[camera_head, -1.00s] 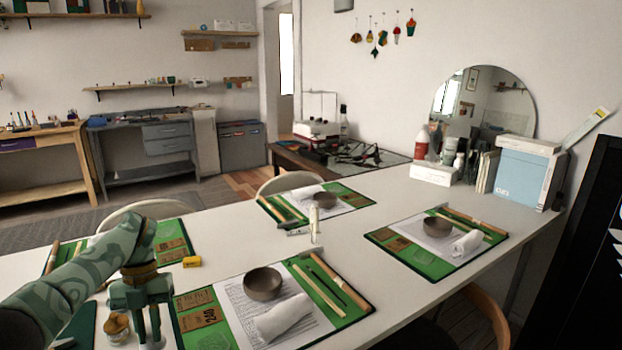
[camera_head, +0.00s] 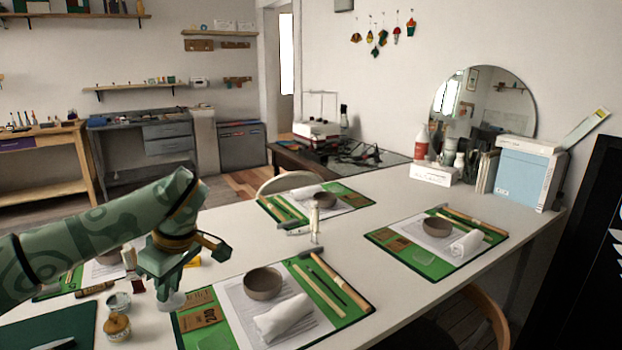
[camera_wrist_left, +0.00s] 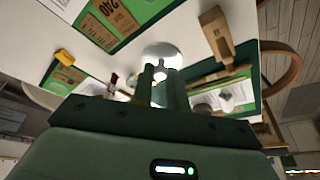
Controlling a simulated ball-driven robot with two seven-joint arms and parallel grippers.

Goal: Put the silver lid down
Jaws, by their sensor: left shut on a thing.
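My left gripper (camera_head: 172,292) is shut on the small silver lid (camera_head: 171,303) by its knob. The lid hangs under the fingertips, over the near left part of the white table beside the left edge of the nearest green mat; I cannot tell whether it touches the surface. In the left wrist view the lid is a pale round disc (camera_wrist_left: 162,52) just beyond the fingers (camera_wrist_left: 152,80). My right gripper is not in view.
A small open pot (camera_head: 118,301) and a round brown pot (camera_head: 117,327) stand left of the gripper. The near green mat (camera_head: 225,340) holds a grey bowl (camera_head: 263,283) and a white rolled cloth (camera_head: 285,317). A yellow block (camera_wrist_left: 64,57) lies on the table.

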